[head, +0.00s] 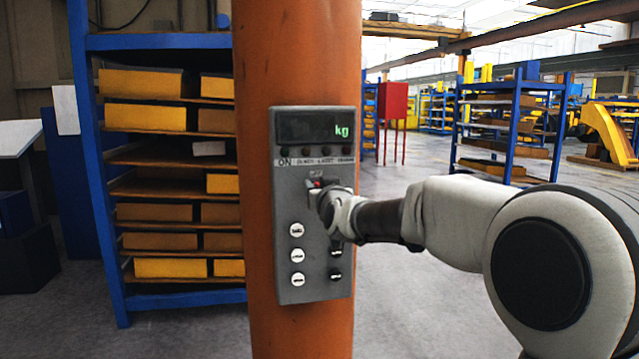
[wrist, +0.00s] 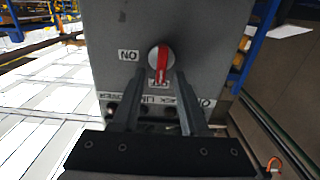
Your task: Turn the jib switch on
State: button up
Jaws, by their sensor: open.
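The jib switch is a round light knob with a red handle (wrist: 162,62) on a grey control box. In the wrist view the handle points down toward a partly hidden label that seems to read OFF (wrist: 158,83). An upside-down ON label (wrist: 128,55) lies left of the knob. My gripper (wrist: 159,78) is open, its fingers below and to either side of the handle's lower end; I cannot tell whether they touch it. In the head view my gripper (head: 326,196) is right at the box (head: 295,205) and hides most of the switch; a bit of red (head: 317,183) shows.
The box is mounted on an orange column (head: 300,40), with a display (head: 313,127), white buttons (head: 297,255) and dark buttons (head: 335,275). Open floor and further racks lie to the right.

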grip_shut()
jog(key=shift+f+b, duration=0.1)
jog(key=shift+b, duration=0.2)
jog(key=shift+w+d+f+m+b, duration=0.1)
jog(key=shift+d+f+m+b, duration=0.2)
jog(key=shift+m+b, duration=2.25)
jog(key=shift+w+d+f+m+b, duration=0.1)
jog(key=shift+d+f+m+b, duration=0.2)
jog(key=shift+m+b, duration=2.2)
jog(key=shift+w+d+f+m+b, duration=0.2)
jog(key=shift+m+b, duration=0.85)
jog(key=shift+m, duration=2.9)
jog(key=shift+s+f, duration=0.1)
jog(key=shift+s, duration=0.05)
